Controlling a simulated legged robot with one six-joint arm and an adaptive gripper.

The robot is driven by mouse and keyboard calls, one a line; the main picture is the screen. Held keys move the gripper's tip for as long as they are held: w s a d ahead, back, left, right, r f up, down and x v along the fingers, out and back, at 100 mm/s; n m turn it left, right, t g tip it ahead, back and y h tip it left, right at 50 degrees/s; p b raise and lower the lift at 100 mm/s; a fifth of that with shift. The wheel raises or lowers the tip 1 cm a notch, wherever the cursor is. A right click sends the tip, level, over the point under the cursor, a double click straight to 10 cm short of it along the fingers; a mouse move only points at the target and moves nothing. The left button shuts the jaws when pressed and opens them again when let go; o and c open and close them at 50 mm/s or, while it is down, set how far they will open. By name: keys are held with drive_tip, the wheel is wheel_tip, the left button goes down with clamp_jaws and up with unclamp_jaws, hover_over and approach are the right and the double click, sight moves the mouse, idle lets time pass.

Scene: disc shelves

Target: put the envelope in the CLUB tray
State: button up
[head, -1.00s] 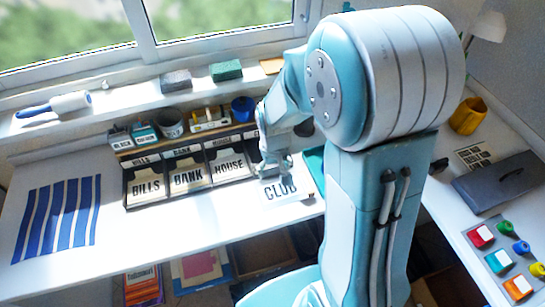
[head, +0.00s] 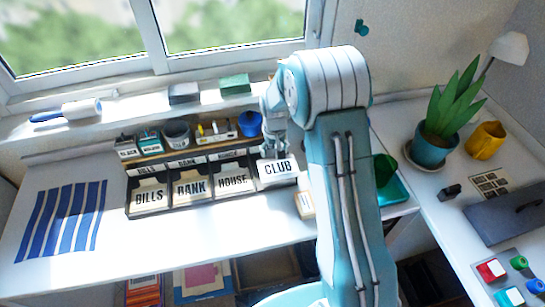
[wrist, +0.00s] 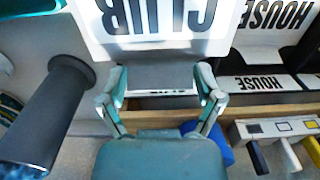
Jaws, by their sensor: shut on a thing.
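The white envelope (head: 278,172) with CLUB in black letters hangs from my gripper (head: 273,152) at the right end of the tray row. In the wrist view the envelope (wrist: 150,28) is upside down, with its near edge between my gripper's fingers (wrist: 160,78). The fingers are shut on that edge. The CLUB tray is hidden behind the envelope and my gripper, so I cannot tell how far in the envelope is. The HOUSE tray's envelope (head: 235,180) is just to the left.
The BANK envelope (head: 193,188) and BILLS envelope (head: 150,197) fill trays further left. A blue cup (head: 249,123) stands on the ledge behind. A dark cylinder (wrist: 50,115) is close beside my gripper in the wrist view.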

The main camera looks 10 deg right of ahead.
drive_tip(key=w+f, duration=0.1)
drive_tip(key=w+a+f, duration=0.1)
drive_tip(key=w+f, duration=0.1)
drive_tip(key=shift+a+f, duration=0.2)
drive_tip(key=shift+f, duration=0.05)
drive_tip(key=shift+w+f, duration=0.15)
drive_tip(key=shift+f, duration=0.1)
drive_tip(key=f, duration=0.1)
drive_tip(key=d+f, duration=0.1)
drive_tip(key=f, duration=0.1)
drive_tip(key=shift+a, duration=0.15)
drive_tip(key=o, duration=0.5)
drive_tip(key=shift+a+f, duration=0.1)
drive_tip(key=shift+a, duration=0.1)
drive_tip(key=shift+d, duration=0.25)
